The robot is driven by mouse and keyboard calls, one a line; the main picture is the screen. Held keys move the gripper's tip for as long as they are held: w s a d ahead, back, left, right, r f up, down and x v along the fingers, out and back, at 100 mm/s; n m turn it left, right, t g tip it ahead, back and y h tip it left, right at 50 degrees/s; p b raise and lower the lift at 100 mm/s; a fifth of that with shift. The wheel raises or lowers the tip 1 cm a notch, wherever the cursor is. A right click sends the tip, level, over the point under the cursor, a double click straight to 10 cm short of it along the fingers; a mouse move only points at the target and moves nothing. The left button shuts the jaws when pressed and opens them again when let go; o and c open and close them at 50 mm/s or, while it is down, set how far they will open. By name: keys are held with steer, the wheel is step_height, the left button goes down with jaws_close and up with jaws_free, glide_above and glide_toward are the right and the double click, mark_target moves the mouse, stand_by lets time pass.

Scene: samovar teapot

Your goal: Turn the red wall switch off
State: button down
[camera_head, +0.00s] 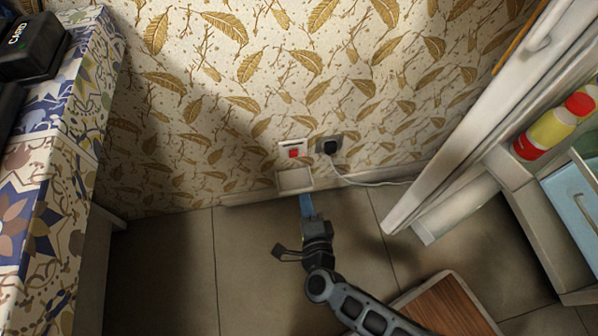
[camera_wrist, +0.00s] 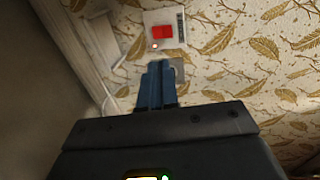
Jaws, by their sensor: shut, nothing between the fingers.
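The red wall switch (camera_head: 294,153) sits on a white plate low on the leaf-patterned wall. In the wrist view the red switch (camera_wrist: 162,32) is near the top, with a small lit red light below it. My gripper (camera_head: 305,197) is low by the foot of the wall, below the switch and apart from it in the picture. In the wrist view my gripper (camera_wrist: 158,66) shows its blue fingers together, pointing toward the switch plate, with nothing between them. Whether the fingertips touch the wall is hard to tell.
A black plug (camera_head: 330,147) with a white cable sits right of the switch. A pale blank plate (camera_head: 294,180) is below it. A patterned counter (camera_head: 75,130) stands left, an open white fridge (camera_head: 540,215) right. A wooden board (camera_head: 445,305) lies on the floor.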

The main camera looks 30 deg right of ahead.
steer(key=b, duration=0.4)
glide_toward(294, 152)
steer(key=x, duration=0.2)
steer(key=f+x, duration=0.1)
steer(key=x, duration=0.2)
steer(key=shift+w+f, duration=0.1)
steer(key=shift+w, duration=0.05)
steer(key=shift+w+d, duration=0.15)
steer(key=shift+w, duration=0.4)
steer(key=shift+w+r, duration=0.1)
steer(key=shift+r, duration=0.1)
steer(key=shift+w+d+r, duration=0.15)
steer(key=shift+w+r, duration=0.1)
steer(key=shift+f, duration=0.15)
steer(key=shift+s, duration=0.1)
